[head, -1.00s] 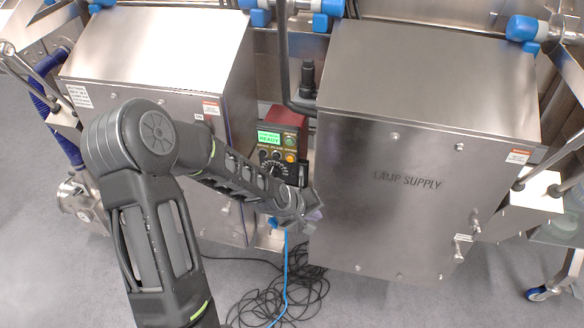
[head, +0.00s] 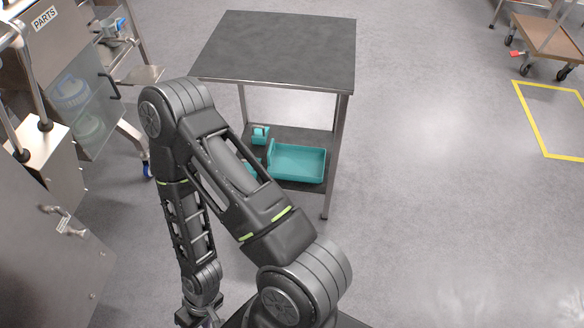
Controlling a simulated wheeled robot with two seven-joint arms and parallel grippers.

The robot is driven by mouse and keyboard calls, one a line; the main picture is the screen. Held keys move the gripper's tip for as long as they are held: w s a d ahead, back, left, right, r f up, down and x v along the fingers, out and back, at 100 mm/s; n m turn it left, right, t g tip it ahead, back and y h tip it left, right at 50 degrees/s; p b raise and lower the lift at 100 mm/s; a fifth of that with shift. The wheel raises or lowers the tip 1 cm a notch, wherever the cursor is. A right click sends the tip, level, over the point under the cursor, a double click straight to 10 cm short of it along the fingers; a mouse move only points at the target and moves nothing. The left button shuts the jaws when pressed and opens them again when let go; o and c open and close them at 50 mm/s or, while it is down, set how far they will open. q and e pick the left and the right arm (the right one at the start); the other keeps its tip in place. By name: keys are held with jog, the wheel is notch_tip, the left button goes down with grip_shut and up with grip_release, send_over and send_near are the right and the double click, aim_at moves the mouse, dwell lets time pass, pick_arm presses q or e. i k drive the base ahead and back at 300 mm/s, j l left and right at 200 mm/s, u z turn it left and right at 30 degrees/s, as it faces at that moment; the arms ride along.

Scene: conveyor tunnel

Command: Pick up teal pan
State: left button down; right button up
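The teal pan (head: 300,164) is a shallow open tray with raised sides. It lies on the lower shelf of a grey cart, right of centre in the head view. A smaller teal item (head: 260,135) stands behind it to the left. Another teal part shows just left of the pan, mostly hidden by my arm. An arm, which I take for my right, rises from the bottom, bends at upper left and hangs down. Its gripper (head: 200,317) is at the bottom edge, cut off and well away from the pan. My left gripper is out of view.
The cart's dark top (head: 280,50) overhangs the lower shelf (head: 310,186), with metal legs at the corners. Steel cabinets (head: 50,250) stand at the left. A brown trolley (head: 548,36) is at far right. Open grey floor lies right of the cart.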

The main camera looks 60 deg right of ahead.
aim_at(286, 162)
jog(key=z, duration=2.1)
